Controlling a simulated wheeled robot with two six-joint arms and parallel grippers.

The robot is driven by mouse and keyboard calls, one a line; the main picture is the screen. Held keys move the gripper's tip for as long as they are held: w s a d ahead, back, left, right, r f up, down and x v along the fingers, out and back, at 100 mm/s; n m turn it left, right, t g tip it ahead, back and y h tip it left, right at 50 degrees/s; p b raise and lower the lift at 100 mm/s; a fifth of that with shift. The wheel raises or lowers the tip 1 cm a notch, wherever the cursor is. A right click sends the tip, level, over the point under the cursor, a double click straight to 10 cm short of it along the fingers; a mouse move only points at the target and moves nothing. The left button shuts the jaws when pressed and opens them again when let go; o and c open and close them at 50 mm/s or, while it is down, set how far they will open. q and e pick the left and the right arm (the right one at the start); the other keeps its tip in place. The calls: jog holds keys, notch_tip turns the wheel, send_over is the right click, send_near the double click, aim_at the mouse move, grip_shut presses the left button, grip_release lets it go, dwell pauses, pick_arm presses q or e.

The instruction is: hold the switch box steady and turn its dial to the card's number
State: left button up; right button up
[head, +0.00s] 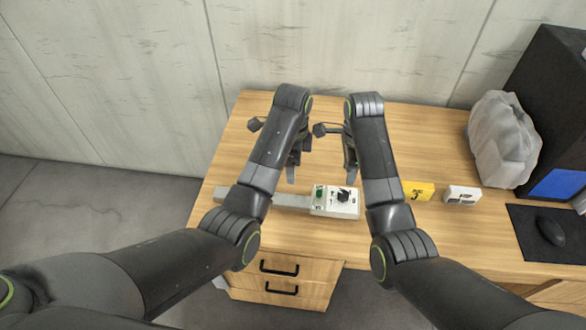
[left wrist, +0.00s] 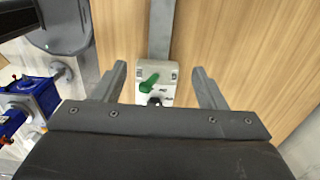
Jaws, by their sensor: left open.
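The switch box (head: 332,211) is a small pale box on the wooden desk, with a green part (head: 319,191) and a dark dial (head: 343,195) on top. A grey bar (head: 290,201) runs from its left side. My left gripper (head: 292,170) is open above and behind the box. In the left wrist view the box (left wrist: 170,75) and its green part (left wrist: 149,83) appear between the spread fingers (left wrist: 162,85), not gripped; the dial is partly hidden. My right gripper (head: 350,165) is just behind the box, empty as far as I see. The yellow card (head: 418,191) bears a black digit, too small to read surely.
A small white block (head: 462,195) stands right of the card. Farther right are a crumpled grey bag (head: 503,140), a black case (head: 555,95) and a mouse (head: 551,231) on a dark mat (head: 520,225). The desk behind the grippers is clear. Drawers (head: 280,285) are below the front edge.

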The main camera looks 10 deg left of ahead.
aim_at(293, 200)
pick_arm(q)
notch_tip(293, 200, down, 17)
jog(key=shift+f, duration=0.1)
dwell(0.6)
jog(key=shift+c, duration=0.3)
